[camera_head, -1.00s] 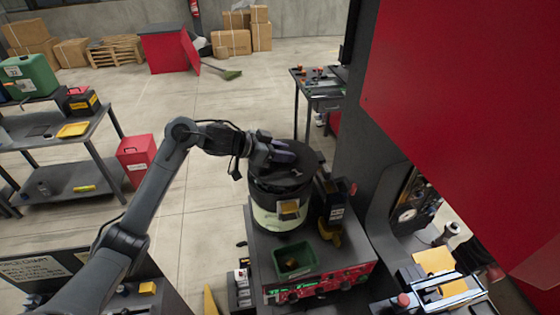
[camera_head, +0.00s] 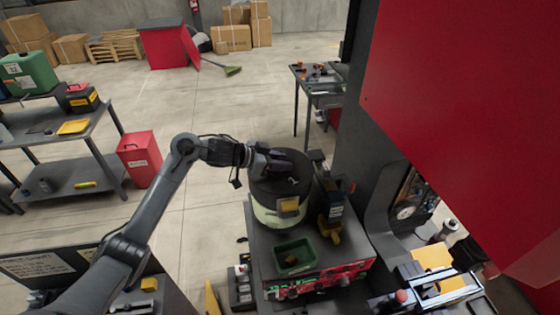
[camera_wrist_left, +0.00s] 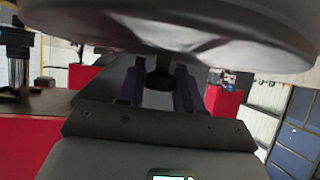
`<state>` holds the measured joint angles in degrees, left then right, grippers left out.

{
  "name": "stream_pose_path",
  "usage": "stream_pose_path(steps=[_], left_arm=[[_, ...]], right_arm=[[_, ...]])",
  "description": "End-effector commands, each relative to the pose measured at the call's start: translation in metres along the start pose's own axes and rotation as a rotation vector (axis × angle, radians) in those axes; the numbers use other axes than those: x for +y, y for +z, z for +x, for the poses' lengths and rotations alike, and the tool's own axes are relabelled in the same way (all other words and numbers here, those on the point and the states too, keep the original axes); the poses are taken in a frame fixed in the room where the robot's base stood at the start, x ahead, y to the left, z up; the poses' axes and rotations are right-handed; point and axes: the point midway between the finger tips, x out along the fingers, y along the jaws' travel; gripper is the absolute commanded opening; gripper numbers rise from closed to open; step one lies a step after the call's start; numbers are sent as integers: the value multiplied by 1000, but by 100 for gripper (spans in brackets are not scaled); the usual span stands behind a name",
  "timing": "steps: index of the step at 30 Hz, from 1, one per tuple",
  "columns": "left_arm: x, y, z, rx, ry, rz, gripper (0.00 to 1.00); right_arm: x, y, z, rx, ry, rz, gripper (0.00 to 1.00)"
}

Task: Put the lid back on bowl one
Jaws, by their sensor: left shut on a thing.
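Bowl one (camera_head: 266,214) is a pale, round bowl on the dark feeder unit; only its lower wall shows. The dark round lid (camera_head: 294,191) covers its top and looks about level. I cannot tell if it is fully seated. My left gripper (camera_head: 277,160) is above the lid, shut on its knob. In the left wrist view the lid (camera_wrist_left: 215,25) spans the top as a broad grey disc, and the fingers of my left gripper (camera_wrist_left: 160,85) close around the dark knob (camera_wrist_left: 160,77). My right gripper is not in view.
A green tray (camera_head: 294,246) sits in front of the bowl. A dark box-shaped device with a yellow part (camera_head: 328,228) stands close to its right. A grey machine column (camera_head: 350,150) and red panel (camera_head: 460,110) close off the right. Open floor (camera_head: 210,105) lies behind.

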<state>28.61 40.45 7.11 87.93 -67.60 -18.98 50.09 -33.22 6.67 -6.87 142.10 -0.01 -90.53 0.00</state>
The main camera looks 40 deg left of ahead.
Motion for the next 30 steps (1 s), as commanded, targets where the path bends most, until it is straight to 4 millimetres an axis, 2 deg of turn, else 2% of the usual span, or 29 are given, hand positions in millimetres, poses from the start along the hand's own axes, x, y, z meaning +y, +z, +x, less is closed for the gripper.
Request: stream_pose_path(steps=[1, 2, 6, 19, 23, 30], left_arm=[[0, 1, 1, 1, 0, 0, 0], [0, 2, 1, -1, 0, 0, 40], [0, 1, 1, -1, 0, 0, 61], [0, -1, -5, -1, -1, 0, 61], [-1, 0, -21, -1, -3, 2, 61], [0, 1, -65, -4, -3, 5, 61]], right_arm=[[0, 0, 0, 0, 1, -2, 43], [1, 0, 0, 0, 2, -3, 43], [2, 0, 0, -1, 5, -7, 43], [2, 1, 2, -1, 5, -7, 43], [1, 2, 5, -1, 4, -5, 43], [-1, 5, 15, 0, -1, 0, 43]])
